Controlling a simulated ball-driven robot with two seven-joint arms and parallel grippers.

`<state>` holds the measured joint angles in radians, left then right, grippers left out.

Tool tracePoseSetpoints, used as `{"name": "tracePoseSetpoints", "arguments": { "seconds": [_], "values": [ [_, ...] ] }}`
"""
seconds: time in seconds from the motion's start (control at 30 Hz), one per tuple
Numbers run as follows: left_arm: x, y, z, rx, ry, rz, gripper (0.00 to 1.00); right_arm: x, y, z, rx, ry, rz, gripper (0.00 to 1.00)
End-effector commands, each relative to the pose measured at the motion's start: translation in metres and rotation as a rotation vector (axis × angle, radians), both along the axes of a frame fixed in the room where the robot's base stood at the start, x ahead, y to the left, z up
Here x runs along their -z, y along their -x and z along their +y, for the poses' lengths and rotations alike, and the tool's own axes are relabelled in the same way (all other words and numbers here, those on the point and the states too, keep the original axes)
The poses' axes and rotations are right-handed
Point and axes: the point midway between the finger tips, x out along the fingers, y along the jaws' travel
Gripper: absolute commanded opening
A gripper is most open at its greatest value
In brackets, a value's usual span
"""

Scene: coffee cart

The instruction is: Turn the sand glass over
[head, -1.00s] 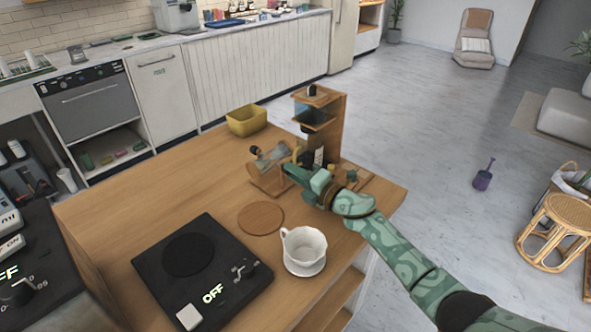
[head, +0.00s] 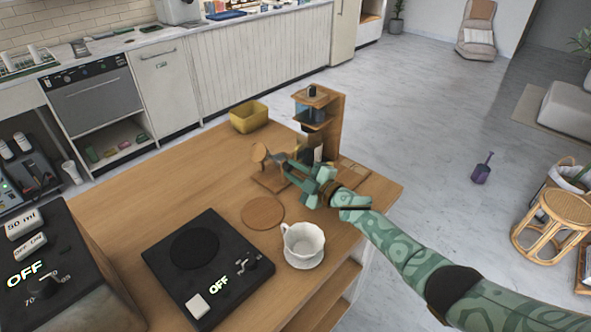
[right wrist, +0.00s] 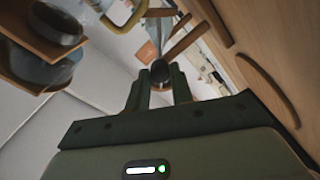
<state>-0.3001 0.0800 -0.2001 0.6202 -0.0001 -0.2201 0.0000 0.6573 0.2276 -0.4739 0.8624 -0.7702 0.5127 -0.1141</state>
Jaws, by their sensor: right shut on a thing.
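The sand glass (head: 262,154) is at the far right part of the wooden cart top, with a round wooden end and clear glass showing above a wooden base (head: 266,184). My right gripper (head: 292,170) reaches it from the right and covers part of it. In the right wrist view, my right gripper (right wrist: 160,88) is shut on a dark round knob (right wrist: 160,72). Wooden bars and a clear glass cone (right wrist: 155,32) show just beyond the knob. Sand inside the glass cannot be made out. My left gripper is not in view.
A tall wooden stand (head: 331,120) rises close behind my right gripper. A yellow bin (head: 248,117) is at the back. The left middle of the cart is clear.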

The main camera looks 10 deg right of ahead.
Motion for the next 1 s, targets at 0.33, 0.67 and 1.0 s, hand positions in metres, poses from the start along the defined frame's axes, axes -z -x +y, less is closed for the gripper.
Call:
{"name": "tracePoseSetpoints", "arguments": {
  "seconds": [0.33, 0.67, 1.0],
  "values": [
    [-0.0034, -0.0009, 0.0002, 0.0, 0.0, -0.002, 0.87, 0.002, 0.0005, -0.0006, 0.001, -0.065, 0.048, 0.0],
    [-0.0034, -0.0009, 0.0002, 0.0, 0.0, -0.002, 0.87, 0.0025, 0.0006, -0.0005, 0.002, -0.07, 0.052, 0.0],
    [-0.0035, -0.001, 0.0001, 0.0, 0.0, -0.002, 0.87, 0.0013, 0.0002, -0.0002, 0.001, -0.07, 0.05, 0.44]
  ]
}}
